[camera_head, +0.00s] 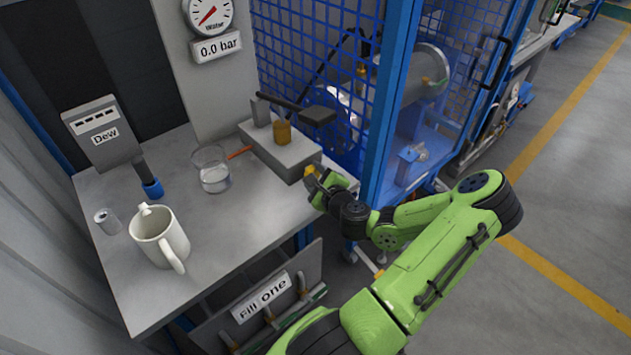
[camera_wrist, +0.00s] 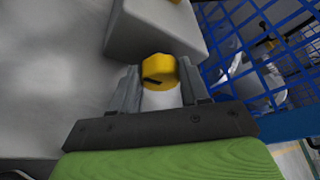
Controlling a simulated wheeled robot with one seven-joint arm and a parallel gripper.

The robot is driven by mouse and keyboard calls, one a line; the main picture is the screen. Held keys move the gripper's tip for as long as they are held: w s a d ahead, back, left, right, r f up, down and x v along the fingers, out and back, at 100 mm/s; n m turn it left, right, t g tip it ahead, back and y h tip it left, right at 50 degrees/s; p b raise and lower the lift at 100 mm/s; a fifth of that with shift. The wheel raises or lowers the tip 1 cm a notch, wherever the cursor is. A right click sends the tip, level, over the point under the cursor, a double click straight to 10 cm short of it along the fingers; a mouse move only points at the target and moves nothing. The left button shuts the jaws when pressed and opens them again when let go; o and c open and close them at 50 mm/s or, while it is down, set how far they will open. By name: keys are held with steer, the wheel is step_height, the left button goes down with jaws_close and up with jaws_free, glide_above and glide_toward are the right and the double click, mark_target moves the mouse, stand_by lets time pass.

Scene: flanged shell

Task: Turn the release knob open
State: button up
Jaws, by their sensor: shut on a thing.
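The release knob (camera_wrist: 159,69) is yellow with a dark mark on its face. It sits between the two fingers of my gripper (camera_wrist: 158,88) in the wrist view, with a pale round part below it. In the head view a small yellow part of the knob (camera_head: 309,170) shows at the tip of my gripper (camera_head: 317,180), by the front corner of a grey block (camera_head: 270,153). My gripper is shut on the knob. My fingers hide its sides, and I cannot tell how far it is turned.
A dark lever (camera_head: 300,108) and a brass cylinder (camera_head: 282,132) stand on the block. A glass of water (camera_head: 212,172), a white mug (camera_head: 158,238) and a grey cylinder (camera_head: 107,221) stand on the bench. A blue mesh cage (camera_head: 296,60) rises close behind and right.

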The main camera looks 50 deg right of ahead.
stand_by(0.4)
steer(key=o, duration=1.1)
steer(key=shift+c, duration=0.2)
